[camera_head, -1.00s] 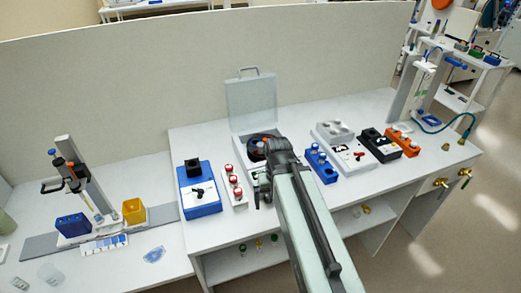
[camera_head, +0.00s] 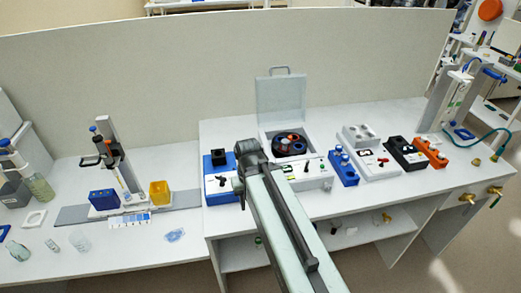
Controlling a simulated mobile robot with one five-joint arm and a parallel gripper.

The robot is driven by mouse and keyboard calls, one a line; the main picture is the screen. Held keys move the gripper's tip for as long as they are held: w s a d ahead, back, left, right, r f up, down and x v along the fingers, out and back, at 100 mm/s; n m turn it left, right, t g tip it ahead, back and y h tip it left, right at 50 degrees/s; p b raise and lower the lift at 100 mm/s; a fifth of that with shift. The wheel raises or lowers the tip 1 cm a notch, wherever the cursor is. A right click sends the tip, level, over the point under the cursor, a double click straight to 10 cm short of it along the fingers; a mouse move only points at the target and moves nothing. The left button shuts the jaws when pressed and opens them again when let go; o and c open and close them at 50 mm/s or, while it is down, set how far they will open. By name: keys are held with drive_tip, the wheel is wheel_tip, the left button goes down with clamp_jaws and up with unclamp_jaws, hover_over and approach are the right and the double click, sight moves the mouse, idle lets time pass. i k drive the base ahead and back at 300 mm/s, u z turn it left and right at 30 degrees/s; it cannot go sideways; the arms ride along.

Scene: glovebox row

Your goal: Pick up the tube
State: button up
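I cannot tell which tube the task means. No single loose tube shows clearly on the bench. Capped items stand in a blue rack (camera_head: 344,168) and an orange rack (camera_head: 430,152). An open centrifuge (camera_head: 290,144) with a dark rotor stands at the back of the bench, its clear lid (camera_head: 281,97) raised. My gripper (camera_head: 241,191) hangs at the end of my arm, in front of the blue device (camera_head: 219,187). Its fingers are small and dark, so open or shut does not show.
To the left stand a pipette stand (camera_head: 112,155), a blue box (camera_head: 104,200) and a yellow box (camera_head: 160,192). To the right are a white block (camera_head: 366,140) and a black device (camera_head: 406,153). The lower left bench (camera_head: 120,262) has clear room.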

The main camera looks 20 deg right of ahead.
sight(284, 142)
drive_tip(key=u, duration=3.15)
drive_tip(key=k, duration=2.25)
drive_tip(key=z, duration=0.6)
drive_tip(key=i, duration=1)
drive_tip(key=u, duration=0.1)
